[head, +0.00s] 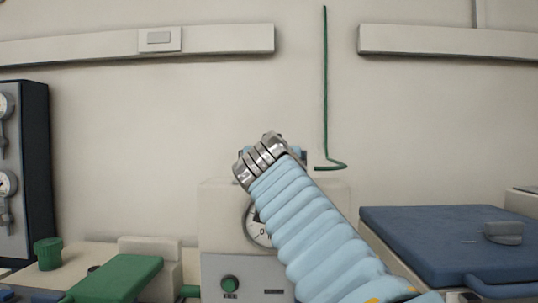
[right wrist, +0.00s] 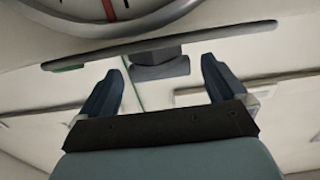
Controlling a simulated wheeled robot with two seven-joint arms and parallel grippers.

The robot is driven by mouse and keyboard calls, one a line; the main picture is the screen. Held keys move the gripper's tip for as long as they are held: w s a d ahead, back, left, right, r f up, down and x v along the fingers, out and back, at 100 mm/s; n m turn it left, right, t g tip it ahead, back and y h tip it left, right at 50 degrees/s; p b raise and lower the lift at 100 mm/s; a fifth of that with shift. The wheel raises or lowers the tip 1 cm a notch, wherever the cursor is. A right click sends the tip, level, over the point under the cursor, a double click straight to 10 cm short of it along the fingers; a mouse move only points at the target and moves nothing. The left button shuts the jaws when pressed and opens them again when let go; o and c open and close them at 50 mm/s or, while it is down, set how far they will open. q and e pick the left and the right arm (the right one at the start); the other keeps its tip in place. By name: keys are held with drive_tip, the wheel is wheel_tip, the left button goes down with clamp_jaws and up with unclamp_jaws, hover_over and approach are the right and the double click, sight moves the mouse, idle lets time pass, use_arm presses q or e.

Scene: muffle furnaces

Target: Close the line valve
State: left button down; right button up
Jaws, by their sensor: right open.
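My right arm rises from the lower right in the head view and hides what lies behind its wrist. In the right wrist view my right gripper (right wrist: 160,78) is open, with its two dark fingers apart. A dark grey block (right wrist: 160,70) shows between and beyond the fingers, apart from both. It may be the line valve's handle, but I cannot tell for sure. A round gauge (right wrist: 110,12) with red marks fills the top of that view, above a long thin grey edge. A green pipe (head: 325,85) runs down the wall and bends near my wrist. My left gripper is not in view.
A blue-lidded unit (head: 430,235) is at right. A green-topped unit (head: 118,278) and a dark gauge panel (head: 36,165) are at left.

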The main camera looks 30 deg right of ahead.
drive_tip(key=c, duration=1.1)
drive_tip(key=shift+o, duration=0.2)
